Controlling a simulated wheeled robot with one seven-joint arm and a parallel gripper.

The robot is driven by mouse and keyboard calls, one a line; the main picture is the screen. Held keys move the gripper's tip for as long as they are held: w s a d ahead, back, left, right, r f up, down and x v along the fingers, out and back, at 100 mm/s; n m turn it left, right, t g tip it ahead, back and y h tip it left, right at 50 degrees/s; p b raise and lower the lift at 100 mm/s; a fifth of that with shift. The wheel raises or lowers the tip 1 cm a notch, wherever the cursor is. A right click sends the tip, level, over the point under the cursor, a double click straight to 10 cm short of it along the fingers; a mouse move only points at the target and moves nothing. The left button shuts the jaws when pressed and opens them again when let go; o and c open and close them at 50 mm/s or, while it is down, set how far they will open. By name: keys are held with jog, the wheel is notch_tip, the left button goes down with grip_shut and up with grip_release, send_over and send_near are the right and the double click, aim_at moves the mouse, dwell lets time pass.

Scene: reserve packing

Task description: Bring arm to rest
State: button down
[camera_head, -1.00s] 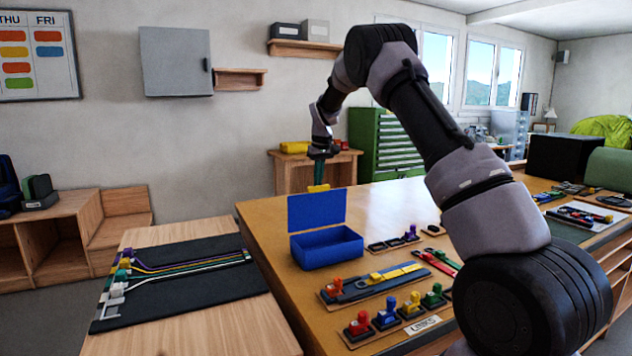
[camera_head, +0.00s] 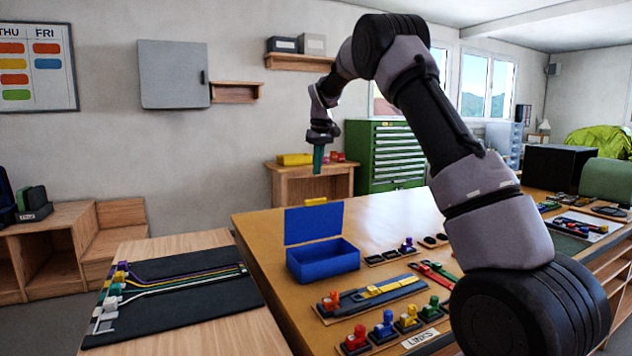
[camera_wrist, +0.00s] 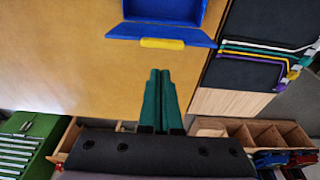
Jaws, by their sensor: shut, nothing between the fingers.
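My gripper (camera_head: 318,160) hangs pointing down above the far part of the wooden table (camera_head: 260,225), behind the open blue box (camera_head: 322,262). Its green fingers are together with nothing between them. In the wrist view my gripper (camera_wrist: 158,75) shows its two green fingers side by side over the bare tabletop (camera_wrist: 60,60). The blue box's lid (camera_wrist: 190,36) with its yellow handle (camera_wrist: 162,43) lies a little beyond the fingertips in that picture. My arm bends up and over from the right in the head view.
A black mat (camera_head: 190,295) with coloured cables lies on the lower left table. Several coloured pieces on small trays (camera_head: 372,298) stand right of the box. A green drawer cabinet (camera_head: 390,150) and a small wooden stand (camera_head: 285,185) are behind. The tabletop around the box's back is clear.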

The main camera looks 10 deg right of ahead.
jog(key=s+d+r+m+t+y, duration=0.15)
jog(key=s+d+r, duration=0.25)
jog(key=s+r, duration=0.5)
jog(key=s+d+r+m+t, duration=0.1)
jog(key=s+d+r+m, duration=0.3)
jog(key=s, duration=0.9)
jog(key=s+d+f+m+t, duration=0.1)
jog(key=s+f, duration=0.1)
jog(key=s, duration=0.9)
jog(key=s+d+f+m+t, duration=0.1)
jog(key=s+f, duration=0.1)
jog(key=s, duration=0.9)
jog(key=shift+s+f+t, duration=0.15)
jog(key=shift+s+t, duration=0.15)
jog(key=shift+t, duration=0.05)
